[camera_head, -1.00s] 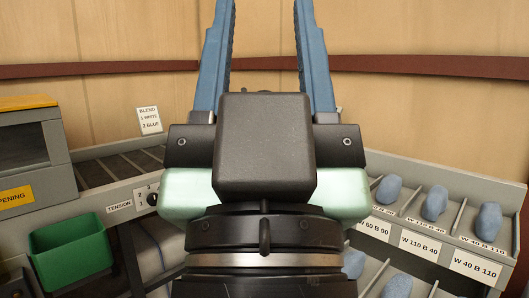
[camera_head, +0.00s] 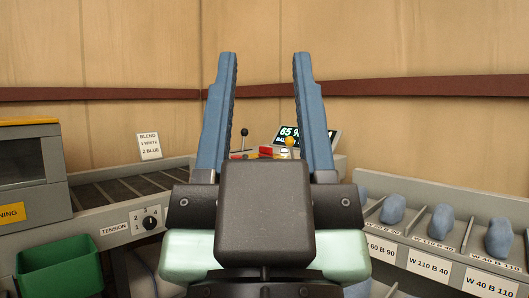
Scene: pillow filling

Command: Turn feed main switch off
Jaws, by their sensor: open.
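My gripper (camera_head: 264,57) is open and empty in the middle of the head view, its two blue fingers pointing up in the picture and apart. Between and beyond the fingers is a control console (camera_head: 338,163), partly hidden by my gripper. On it I see a black-knobbed lever (camera_head: 243,136), a red block-like part (camera_head: 266,150), a yellow round knob (camera_head: 290,141) and a dark display (camera_head: 318,138) with the figure 65. I cannot tell which of these parts is the feed main switch or how it is set. No contact with the console shows.
A TENSION dial (camera_head: 151,218) sits on the grey conveyor frame at left, with a BLEND card (camera_head: 149,146) behind. A green bin (camera_head: 60,266) is at lower left. Labelled bins with blue lumps (camera_head: 441,222) are at right. The wooden wall (camera_head: 430,120) stands behind.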

